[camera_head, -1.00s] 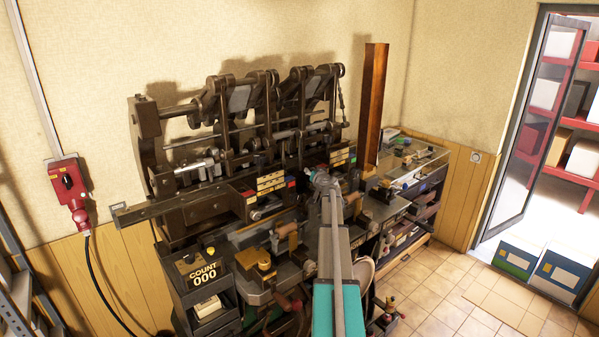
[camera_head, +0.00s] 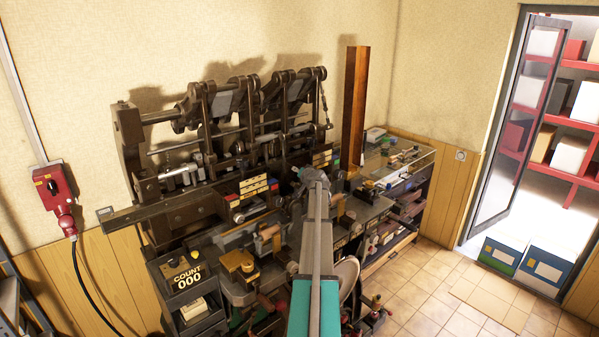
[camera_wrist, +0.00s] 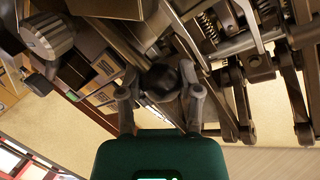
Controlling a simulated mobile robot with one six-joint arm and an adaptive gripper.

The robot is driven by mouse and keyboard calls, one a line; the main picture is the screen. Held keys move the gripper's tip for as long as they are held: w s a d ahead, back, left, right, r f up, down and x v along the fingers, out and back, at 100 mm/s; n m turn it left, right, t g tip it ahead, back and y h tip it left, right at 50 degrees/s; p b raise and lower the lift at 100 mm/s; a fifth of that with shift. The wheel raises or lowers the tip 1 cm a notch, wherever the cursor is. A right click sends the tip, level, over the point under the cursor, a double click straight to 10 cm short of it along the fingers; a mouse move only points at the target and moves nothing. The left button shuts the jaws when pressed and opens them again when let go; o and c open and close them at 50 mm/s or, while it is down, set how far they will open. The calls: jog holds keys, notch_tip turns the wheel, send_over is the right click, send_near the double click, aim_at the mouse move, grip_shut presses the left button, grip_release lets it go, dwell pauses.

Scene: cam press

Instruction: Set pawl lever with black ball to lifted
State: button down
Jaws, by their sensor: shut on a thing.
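The black ball (camera_wrist: 160,77) of the pawl lever sits between the two fingers of my gripper (camera_wrist: 160,97) in the wrist view. My gripper is shut on it. Most of the lever behind the ball is hidden, so I cannot tell its position. In the head view my gripper (camera_head: 312,175) is at the right part of the dark cam press (camera_head: 130,150), and my own arm hides the ball there.
A tall brown post (camera_head: 355,110) stands just right of my gripper. Press shafts and springs (camera_wrist: 208,25) are close around the fingers in the wrist view. A count box (camera_head: 187,278) stands at the front left. Tiled floor (camera_head: 430,285) is free at the right.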

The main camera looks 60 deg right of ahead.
jog(key=shift+a, duration=0.2)
jog(key=shift+c, duration=1.8)
grip_release()
jog(key=shift+o, duration=0.5)
jog(key=shift+s+d, duration=0.15)
